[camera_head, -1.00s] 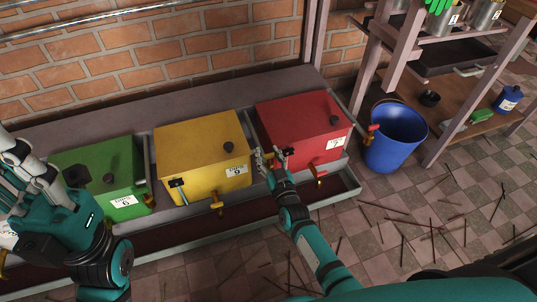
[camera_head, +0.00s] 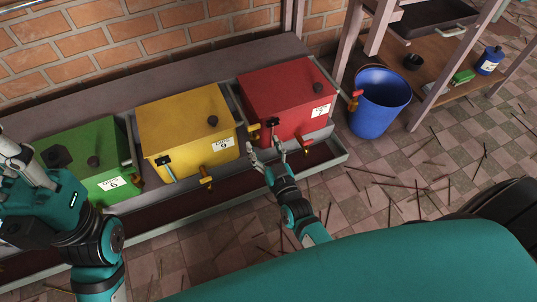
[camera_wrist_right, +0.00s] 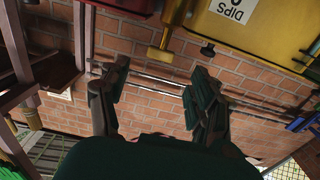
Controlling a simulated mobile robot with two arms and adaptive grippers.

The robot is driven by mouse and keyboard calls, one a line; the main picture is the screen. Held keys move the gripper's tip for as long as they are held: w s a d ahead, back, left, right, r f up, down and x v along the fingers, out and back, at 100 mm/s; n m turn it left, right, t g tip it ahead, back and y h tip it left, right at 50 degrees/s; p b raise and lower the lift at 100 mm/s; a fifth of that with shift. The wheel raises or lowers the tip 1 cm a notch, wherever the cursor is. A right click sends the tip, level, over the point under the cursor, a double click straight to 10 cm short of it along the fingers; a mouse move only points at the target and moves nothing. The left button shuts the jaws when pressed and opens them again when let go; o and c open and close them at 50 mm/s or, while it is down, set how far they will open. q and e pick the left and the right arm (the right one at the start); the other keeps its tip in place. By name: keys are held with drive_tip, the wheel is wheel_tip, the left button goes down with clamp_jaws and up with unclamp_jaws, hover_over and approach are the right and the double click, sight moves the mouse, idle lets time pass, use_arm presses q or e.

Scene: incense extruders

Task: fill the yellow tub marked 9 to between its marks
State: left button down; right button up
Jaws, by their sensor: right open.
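The yellow tub (camera_head: 185,112) stands in the middle of a row, its label (camera_head: 222,145) marked 9. A narrow gauge with a dark top (camera_head: 165,165) is on its front left, too small to read. A brass tap (camera_head: 206,177) is low on its front. My right gripper (camera_head: 265,153) is open and empty, in front of the gap between the yellow and red tubs. In the right wrist view its fingers (camera_wrist_right: 155,88) are spread, with the yellow tub (camera_wrist_right: 280,30) at upper right. My left gripper (camera_head: 18,160) is at the left edge, its fingers partly cut off.
A green tub (camera_head: 110,165) stands to the left and a red tub (camera_head: 285,95) to the right. A trough (camera_head: 170,222) runs along their front. A blue bucket (camera_head: 378,105) stands right of the red tub, beside a wooden rack (camera_head: 432,85). Thin sticks lie on the tiled floor.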

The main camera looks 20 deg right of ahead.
drive_tip(key=s, duration=0.3)
drive_tip(key=shift+s, duration=0.4)
